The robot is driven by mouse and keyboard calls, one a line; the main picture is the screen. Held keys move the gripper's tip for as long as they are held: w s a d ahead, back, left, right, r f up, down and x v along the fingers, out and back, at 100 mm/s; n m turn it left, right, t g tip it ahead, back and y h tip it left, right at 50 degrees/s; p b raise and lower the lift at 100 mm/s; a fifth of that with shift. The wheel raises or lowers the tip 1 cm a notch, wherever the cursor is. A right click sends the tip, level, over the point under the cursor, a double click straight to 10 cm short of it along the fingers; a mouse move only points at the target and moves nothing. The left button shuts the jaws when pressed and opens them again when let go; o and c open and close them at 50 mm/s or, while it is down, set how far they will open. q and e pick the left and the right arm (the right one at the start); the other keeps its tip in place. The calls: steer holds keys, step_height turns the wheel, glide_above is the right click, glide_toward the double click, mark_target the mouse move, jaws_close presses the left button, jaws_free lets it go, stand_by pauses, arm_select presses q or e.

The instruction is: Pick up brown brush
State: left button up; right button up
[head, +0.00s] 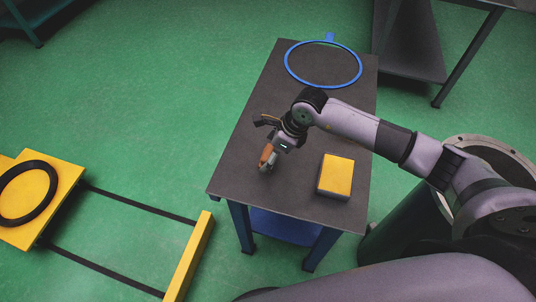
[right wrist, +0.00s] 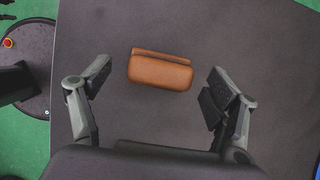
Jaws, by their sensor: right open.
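The brown brush (right wrist: 159,72) lies on the dark table top, a small block with a ridge along one long side. In the right wrist view it sits between and slightly beyond my right gripper's two spread fingers (right wrist: 155,90), touching neither. In the head view the brush (head: 266,153) shows at the end of my right gripper (head: 268,160), partly hidden by it. My right gripper is open and points down at the table. My left gripper is not in view.
On the table (head: 240,175) a yellow-topped box (head: 337,175) stands to the right of the gripper, and a blue ring (head: 290,67) lies at the far end. A yellow frame (head: 190,258) with a black ring (head: 50,184) is on the floor at left. The table's near-left area is clear.

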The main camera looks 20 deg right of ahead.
mark_target(268, 151)
steer(key=shift+w+a+f, duration=0.15)
steer(key=shift+a+f, duration=0.1)
steer(key=shift+f, duration=0.25)
steer(key=shift+w+a+f, duration=0.1)
steer(key=shift+a+f, duration=0.05)
steer(key=shift+f, duration=0.25)
steer(key=c, duration=0.8)
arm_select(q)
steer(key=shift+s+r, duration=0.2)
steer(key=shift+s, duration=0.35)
arm_select(e)
steer(key=c, duration=0.5)
steer(key=shift+c, duration=0.2)
arm_select(q)
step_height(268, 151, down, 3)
steer(key=b, duration=0.3)
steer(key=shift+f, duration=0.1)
arm_select(e)
step_height(268, 151, up, 20)
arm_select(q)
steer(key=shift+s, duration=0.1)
arm_select(e)
steer(key=o, duration=0.6)
steer(key=c, duration=0.4)
